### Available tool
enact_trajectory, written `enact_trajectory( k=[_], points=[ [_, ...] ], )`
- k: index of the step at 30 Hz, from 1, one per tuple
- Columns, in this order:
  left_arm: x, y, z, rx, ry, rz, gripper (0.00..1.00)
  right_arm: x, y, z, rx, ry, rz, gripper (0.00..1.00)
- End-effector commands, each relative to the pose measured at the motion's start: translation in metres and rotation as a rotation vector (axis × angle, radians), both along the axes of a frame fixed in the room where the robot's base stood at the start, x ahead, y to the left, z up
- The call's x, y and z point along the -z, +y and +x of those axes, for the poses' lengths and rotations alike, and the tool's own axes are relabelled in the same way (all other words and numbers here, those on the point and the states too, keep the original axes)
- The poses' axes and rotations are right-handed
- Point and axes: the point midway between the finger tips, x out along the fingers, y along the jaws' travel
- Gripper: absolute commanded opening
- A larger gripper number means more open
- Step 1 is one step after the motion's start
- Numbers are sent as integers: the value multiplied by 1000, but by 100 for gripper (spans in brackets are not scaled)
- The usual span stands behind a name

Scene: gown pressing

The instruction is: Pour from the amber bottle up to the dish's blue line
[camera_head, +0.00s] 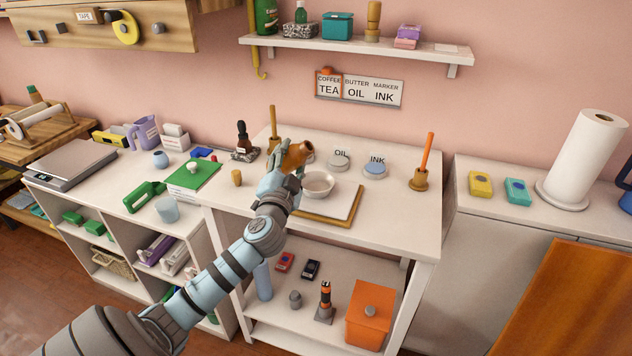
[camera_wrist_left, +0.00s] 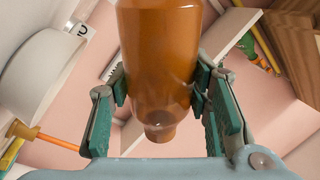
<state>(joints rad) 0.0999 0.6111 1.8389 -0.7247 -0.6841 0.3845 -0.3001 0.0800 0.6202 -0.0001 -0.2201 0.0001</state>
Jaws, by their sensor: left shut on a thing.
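My left gripper (camera_head: 283,172) is shut on the amber bottle (camera_head: 291,156), which is held tilted in the air above the table. In the left wrist view the bottle (camera_wrist_left: 158,60) fills the middle between the green-padded fingers (camera_wrist_left: 160,95); its narrow end points down in the picture. The white dish (camera_head: 318,182) stands just right of the gripper, near the board's back edge, with the bottle up and to its left. The dish's blue line and any liquid in it cannot be made out. No stream shows. My right gripper is not in view.
A pale sheet lies on a wooden board (camera_head: 335,217). An orange-handled tool (camera_head: 426,160) stands in a holder on the right. The table's front right is clear.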

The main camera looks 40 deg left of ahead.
Motion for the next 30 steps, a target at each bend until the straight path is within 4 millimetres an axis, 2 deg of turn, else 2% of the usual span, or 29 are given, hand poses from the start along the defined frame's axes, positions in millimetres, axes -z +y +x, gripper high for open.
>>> enact_trajectory(
  k=[30],
  points=[
    [2, 2, -1, -1, 24, 57, 10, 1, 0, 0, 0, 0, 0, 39]
  ],
)
